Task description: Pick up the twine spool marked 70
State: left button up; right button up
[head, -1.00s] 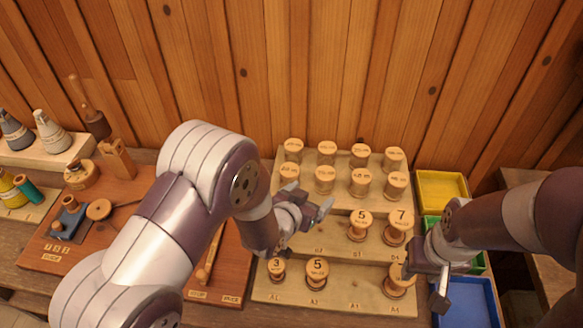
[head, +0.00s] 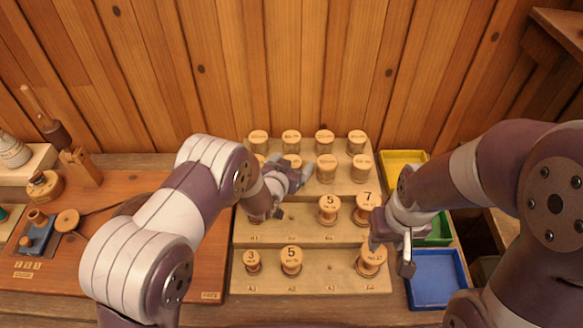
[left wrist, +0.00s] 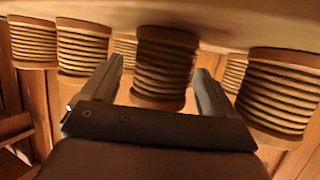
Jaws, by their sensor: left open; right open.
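Twine spools with pale round tops stand in two back rows on the stepped wooden rack, such as one (head: 327,168) just right of my left gripper. Their markings are too small to read, so I cannot tell which is marked 70. My left gripper (head: 290,180) is open at the front twine row and hides part of it. In the left wrist view its open fingers (left wrist: 160,75) are on either side of a dark twine spool (left wrist: 165,68), with no clear contact. My right gripper (head: 392,250) is open and empty by the rack's right end.
Lower steps hold spools marked 5 (head: 329,208), 7 (head: 367,207), 3 (head: 252,260) and another 5 (head: 291,259). Yellow (head: 403,158) and blue (head: 437,278) trays lie right. Neighbouring twine spools (left wrist: 282,95) stand close beside my left fingers.

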pick_arm(q)
jog(key=c, duration=1.1)
